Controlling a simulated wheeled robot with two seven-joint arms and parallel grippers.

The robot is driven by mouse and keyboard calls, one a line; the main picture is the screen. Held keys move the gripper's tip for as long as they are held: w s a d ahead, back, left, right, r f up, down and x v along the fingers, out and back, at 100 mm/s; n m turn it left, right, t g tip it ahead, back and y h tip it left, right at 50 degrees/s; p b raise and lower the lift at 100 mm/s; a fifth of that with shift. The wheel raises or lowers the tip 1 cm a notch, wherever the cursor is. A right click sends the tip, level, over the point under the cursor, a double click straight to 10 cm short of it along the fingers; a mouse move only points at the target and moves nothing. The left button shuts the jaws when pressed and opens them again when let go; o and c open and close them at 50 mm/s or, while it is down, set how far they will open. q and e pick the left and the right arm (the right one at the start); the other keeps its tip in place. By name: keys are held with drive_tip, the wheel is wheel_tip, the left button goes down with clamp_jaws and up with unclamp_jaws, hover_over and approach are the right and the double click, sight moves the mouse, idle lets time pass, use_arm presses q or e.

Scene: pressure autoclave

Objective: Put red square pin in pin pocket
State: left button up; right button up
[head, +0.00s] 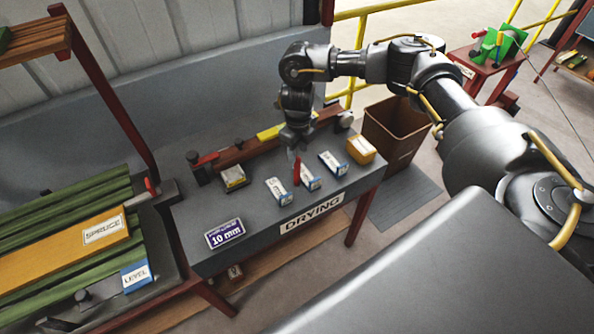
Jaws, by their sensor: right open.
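My right gripper (294,146) reaches down over the grey table marked DRYING, with its jaws open. A thin red upright piece (297,171), which looks like the red square pin, shows just below the fingers; its square shape is too small to make out. I cannot tell whether the fingers touch it. Its foot is beside a small blue-and-white labelled block (311,179). Two similar blocks stand nearby, one to the left (279,191) and one to the right (333,163). Their small print is unreadable, so I cannot tell which is the pin pocket. My left gripper is out of view.
A purple 10 mm sign (225,233) lies at the table's front left. A yellow-orange box (361,149) sits at the right end, near a brown bin (396,130). A red-brown rail (247,149) runs along the back. A bench with a SPRUCE board (75,248) is at left.

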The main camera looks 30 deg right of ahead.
sight(297, 163)
drive_tip(key=shift+f, duration=0.4)
drive_tip(key=shift+a+f+p, duration=0.1)
drive_tip(key=shift+f+p, duration=0.15)
drive_tip(key=shift+p, duration=0.2)
wheel_tip(297, 163, down, 5)
drive_tip(key=shift+w+r+p, duration=0.1)
drive_tip(key=shift+r+p, duration=0.05)
drive_tip(key=shift+p, duration=0.8)
clamp_jaws()
